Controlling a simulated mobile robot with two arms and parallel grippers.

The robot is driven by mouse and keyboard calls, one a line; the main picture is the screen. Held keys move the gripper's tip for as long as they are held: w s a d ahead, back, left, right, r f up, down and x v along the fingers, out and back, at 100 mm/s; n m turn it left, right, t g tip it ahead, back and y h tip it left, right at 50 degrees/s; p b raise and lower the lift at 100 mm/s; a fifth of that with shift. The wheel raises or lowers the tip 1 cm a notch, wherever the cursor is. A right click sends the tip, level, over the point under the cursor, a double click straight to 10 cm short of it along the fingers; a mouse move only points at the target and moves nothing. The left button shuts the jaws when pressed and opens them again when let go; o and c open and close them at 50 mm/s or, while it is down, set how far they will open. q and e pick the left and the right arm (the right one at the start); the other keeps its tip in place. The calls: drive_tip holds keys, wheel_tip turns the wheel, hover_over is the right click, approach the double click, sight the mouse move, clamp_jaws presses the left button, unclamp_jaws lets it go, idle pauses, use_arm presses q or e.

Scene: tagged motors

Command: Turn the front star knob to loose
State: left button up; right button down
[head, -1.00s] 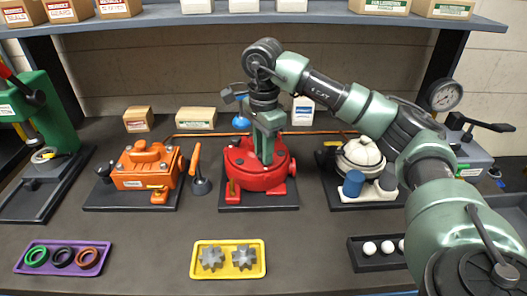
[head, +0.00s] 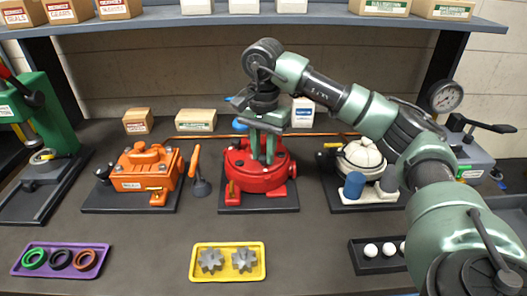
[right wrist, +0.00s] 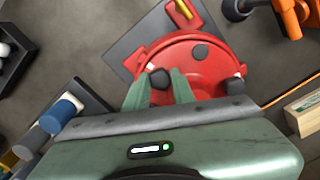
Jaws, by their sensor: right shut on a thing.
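A red round motor housing (head: 262,182) stands on a dark base plate in the middle of the bench; it also shows in the right wrist view (right wrist: 212,58). My right gripper (head: 262,158) points down over its top. In the right wrist view the two green fingers (right wrist: 163,88) are on either side of a dark knob (right wrist: 158,79) and shut on it. The knob's star shape and any loose marking are too small to make out. My left gripper is in no view.
An orange motor (head: 143,168) stands to the left and a cream-topped unit (head: 360,160) to the right. A yellow tray (head: 228,277) with grey star-shaped parts lies in front. A purple tray (head: 100,266) holds rings. Bare bench lies between the trays and machines.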

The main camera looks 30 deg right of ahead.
sight(264, 157)
drive_tip(key=shift+s+f, duration=0.15)
drive_tip(key=shift+f, duration=0.15)
drive_tip(key=c, duration=1.5)
unclamp_jaws()
drive_tip(key=shift+o, duration=0.2)
drive_tip(key=shift+r, duration=0.15)
drive_tip(key=shift+r, duration=0.25)
wheel_tip(264, 157, up, 7)
drive_tip(key=shift+r, duration=0.1)
